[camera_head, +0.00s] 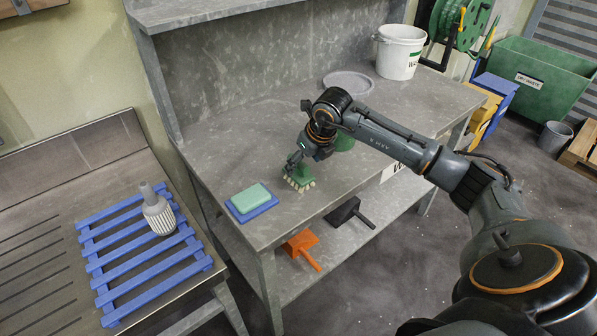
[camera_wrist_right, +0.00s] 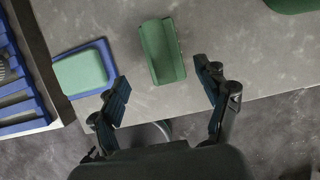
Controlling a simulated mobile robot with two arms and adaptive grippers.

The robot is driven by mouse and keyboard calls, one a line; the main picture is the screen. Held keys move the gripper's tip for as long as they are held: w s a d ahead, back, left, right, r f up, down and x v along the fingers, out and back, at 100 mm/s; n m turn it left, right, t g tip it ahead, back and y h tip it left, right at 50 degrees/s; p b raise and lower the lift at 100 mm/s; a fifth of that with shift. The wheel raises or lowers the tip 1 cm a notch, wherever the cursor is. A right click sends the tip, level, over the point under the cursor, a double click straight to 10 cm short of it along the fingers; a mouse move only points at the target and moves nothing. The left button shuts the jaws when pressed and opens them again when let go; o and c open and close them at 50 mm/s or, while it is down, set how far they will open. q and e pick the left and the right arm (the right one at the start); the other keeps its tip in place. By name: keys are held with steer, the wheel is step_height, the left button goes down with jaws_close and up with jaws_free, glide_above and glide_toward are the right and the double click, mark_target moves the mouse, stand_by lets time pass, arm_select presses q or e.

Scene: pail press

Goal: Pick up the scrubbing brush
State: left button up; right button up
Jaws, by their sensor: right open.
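The scrubbing brush (camera_head: 301,181), green-backed with pale bristles, sits on the grey workbench near its front edge. In the right wrist view its green back (camera_wrist_right: 161,52) lies ahead of the fingertips, roughly centred between them. My right gripper (camera_head: 293,161) is just above the brush in the head view and hides part of it. In the right wrist view the right gripper (camera_wrist_right: 162,80) is open, its two dark fingers spread wide with nothing between them. My left gripper is not in view.
A green sponge (camera_head: 250,199) on a blue cloth or tray (camera_head: 234,213) lies left of the brush. A green round thing (camera_head: 344,142) is behind my arm. A grey lid (camera_head: 348,83) and white pail (camera_head: 398,51) stand at the back right. Dustpans (camera_head: 301,245) lie below.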

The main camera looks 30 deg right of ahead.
mark_target(297, 170)
steer(key=shift+x, duration=0.95)
steer(key=shift+w+f+p, duration=0.35)
steer(key=w+f, duration=0.1)
steer(key=w+f+p, duration=0.1)
steer(key=shift+w+d+f, duration=0.1)
steer(key=shift+d+f, duration=0.05)
steer(key=shift+f, duration=0.25)
steer(key=shift+w+f, duration=0.2)
steer(key=shift+f, duration=0.3)
steer(key=c, duration=1.3)
